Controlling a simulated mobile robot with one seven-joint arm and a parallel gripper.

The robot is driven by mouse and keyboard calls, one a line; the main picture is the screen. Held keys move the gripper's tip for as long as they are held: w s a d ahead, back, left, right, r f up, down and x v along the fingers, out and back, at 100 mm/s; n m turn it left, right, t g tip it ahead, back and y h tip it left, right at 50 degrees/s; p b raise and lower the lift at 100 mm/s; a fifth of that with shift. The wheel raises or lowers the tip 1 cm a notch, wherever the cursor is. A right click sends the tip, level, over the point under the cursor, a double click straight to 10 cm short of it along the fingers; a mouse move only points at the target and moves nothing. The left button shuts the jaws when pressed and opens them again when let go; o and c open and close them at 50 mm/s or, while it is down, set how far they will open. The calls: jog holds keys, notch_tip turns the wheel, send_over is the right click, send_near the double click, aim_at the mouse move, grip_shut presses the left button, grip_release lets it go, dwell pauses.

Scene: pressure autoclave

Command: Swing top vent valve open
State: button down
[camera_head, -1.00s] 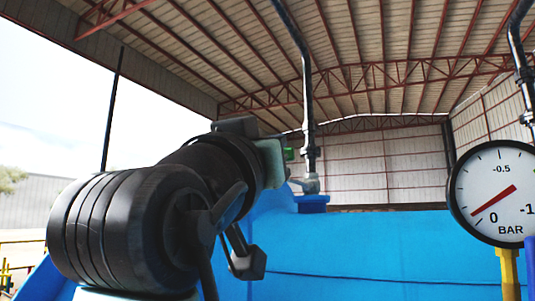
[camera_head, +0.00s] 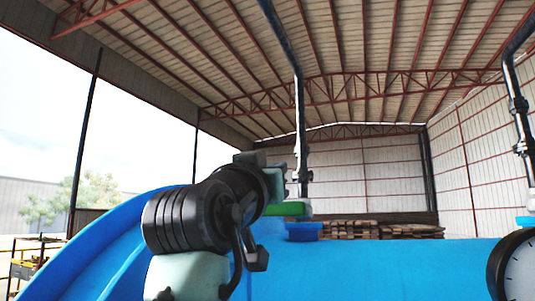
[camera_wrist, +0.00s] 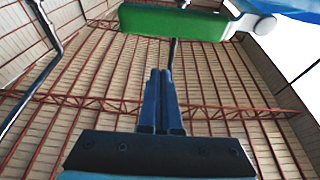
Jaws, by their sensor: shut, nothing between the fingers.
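The vent valve's green handle (camera_head: 291,209) shows in the head view at the foot of a vertical dark pipe (camera_head: 300,120), on top of the blue autoclave (camera_head: 390,268). My black wrist partly hides the valve's left side. In the wrist view the green handle (camera_wrist: 172,22) lies across the top of the picture, joined to a pale metal part at its right. My gripper (camera_wrist: 160,78) is shut and empty, its fingertips pointing up at a spot just below the handle. I cannot tell whether they touch it. In the head view the fingers are hidden behind my wrist.
A round pressure gauge (camera_head: 520,268) is cut off at the lower right of the head view. A second pipe (camera_head: 520,110) rises at the right. Stacked planks (camera_head: 380,229) lie far behind. Open air surrounds the valve above the blue vessel.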

jog(key=shift+s+f+p, duration=0.1)
jog(key=shift+f+p, duration=0.6)
jog(key=shift+f, duration=1.4)
